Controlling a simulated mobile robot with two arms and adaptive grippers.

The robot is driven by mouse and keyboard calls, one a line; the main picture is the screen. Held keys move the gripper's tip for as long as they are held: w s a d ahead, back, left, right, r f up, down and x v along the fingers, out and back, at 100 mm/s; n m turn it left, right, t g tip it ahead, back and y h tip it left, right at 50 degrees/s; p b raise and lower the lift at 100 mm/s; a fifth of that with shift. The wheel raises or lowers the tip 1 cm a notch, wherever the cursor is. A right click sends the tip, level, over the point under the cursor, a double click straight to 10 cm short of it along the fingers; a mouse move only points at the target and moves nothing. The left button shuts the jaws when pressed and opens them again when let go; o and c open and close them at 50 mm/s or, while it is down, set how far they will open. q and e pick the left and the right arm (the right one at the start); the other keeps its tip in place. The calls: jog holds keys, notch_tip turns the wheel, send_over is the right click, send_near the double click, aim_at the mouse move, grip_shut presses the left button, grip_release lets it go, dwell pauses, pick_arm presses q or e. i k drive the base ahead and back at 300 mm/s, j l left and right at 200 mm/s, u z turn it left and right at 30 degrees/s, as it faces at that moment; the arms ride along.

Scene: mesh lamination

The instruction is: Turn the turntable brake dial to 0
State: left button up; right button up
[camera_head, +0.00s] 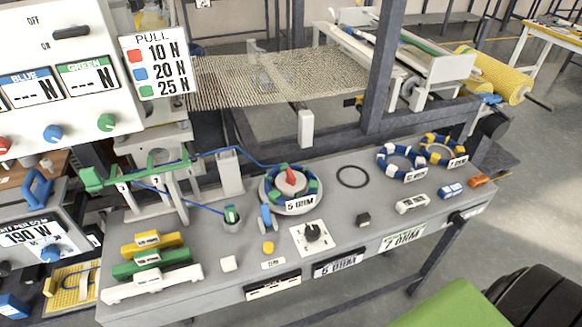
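A black dial (312,232) sits on a white square plate (304,246) with small dark marks, near the front middle of the grey bench. The marks are too small to read, so I cannot tell the dial's setting. Behind it, a round turntable (309,205) carries a ring with green and blue parts, a red piece at its centre and a "5 OHM" tag. Neither of my grippers shows in the head view.
The grey bench (345,222) has bare room right of the dial, around a small black block (363,220). A yellow block (268,247) and blue piece (266,218) stand left of it. Coloured rings (401,177) lie at the back right. Mesh (275,80) stretches behind.

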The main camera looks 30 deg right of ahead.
aim_at(312, 232)
jog(key=z, duration=0.95)
jog(key=k+j+z, duration=0.1)
jog(key=j+z, duration=0.15)
jog(key=k+j+z, duration=0.25)
jog(key=j, duration=0.15)
jog(key=i+j, duration=0.05)
jog(key=i, duration=0.05)
